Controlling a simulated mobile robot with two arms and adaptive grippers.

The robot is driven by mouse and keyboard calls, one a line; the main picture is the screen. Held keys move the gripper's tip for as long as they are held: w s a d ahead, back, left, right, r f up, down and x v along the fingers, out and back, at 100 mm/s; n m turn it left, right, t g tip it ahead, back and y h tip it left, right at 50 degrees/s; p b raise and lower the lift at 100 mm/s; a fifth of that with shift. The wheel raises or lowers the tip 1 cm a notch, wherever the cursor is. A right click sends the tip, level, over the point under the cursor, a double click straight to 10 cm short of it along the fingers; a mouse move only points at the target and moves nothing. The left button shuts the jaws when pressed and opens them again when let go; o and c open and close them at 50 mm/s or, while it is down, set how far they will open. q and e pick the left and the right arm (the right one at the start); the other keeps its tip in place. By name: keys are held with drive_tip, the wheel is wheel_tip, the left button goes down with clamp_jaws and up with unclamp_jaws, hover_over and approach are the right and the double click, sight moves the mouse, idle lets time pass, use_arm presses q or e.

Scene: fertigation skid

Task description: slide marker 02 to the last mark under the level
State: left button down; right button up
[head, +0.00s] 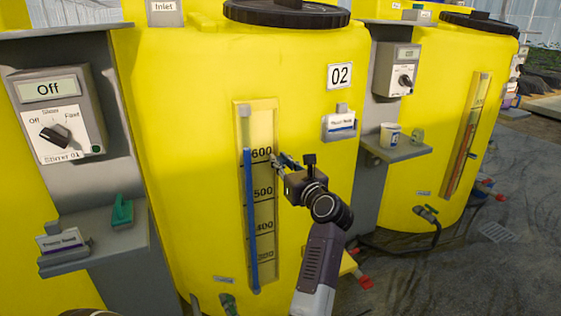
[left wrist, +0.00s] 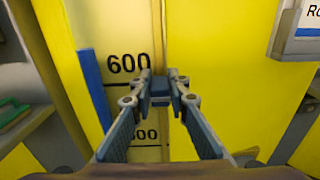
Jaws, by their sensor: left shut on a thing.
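The yellow tank labelled 02 (head: 200,120) carries a pale gauge board (head: 241,118) with black marks; 600, 500 and 400 can be read. A blue level column (head: 250,215) runs up its left side, and its top is a little above the 600 line. The column also shows in the left wrist view (left wrist: 95,90). My left gripper (head: 279,161) is at the board's right edge near the 600 line. Its fingers are shut on a small dark blue marker (left wrist: 160,87), level with the 600 line. The fingers partly hide the marker. My right gripper is not in view.
A grey switch box (head: 60,115) reading Off and a shelf with a green item (head: 122,210) stand left. A small label holder (head: 340,124) sits on the tank right of the gauge. Farther right, a shelf holds a white cup (head: 390,135) before another yellow tank.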

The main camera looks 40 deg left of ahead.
sight(275, 120)
use_arm(q)
drive_tip(key=shift+r, duration=0.3)
drive_tip(key=c, duration=1.9)
unclamp_jaws()
drive_tip(key=shift+c, duration=0.2)
drive_tip(key=shift+o, duration=0.5)
drive_tip(key=shift+f, duration=0.1)
wheel_tip(275, 120, up, 10)
